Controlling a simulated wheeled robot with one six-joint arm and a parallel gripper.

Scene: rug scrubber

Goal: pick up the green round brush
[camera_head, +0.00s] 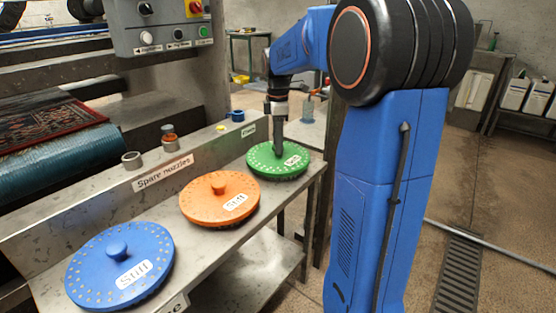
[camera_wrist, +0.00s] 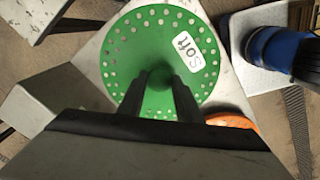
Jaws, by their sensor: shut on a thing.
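The green round brush (camera_head: 265,162) lies on the right end of the metal shelf in the head view. It has a ring of pale dots and a white label. In the wrist view the green brush (camera_wrist: 135,55) fills the middle, and its label reads "Soft". My gripper (camera_head: 277,152) points down at the brush's centre. In the wrist view the two dark fingers of my gripper (camera_wrist: 161,80) are shut on the brush's central knob, which they mostly hide. I cannot tell whether the brush touches the shelf.
An orange brush (camera_head: 207,205) and a blue brush (camera_head: 90,280) lie on the shelf (camera_head: 160,212) to the left. Metal nozzles (camera_head: 132,160) stand on the ledge behind, above a "Spare nozzles" label. A control box (camera_head: 160,25) hangs above. The floor at right is mostly open.

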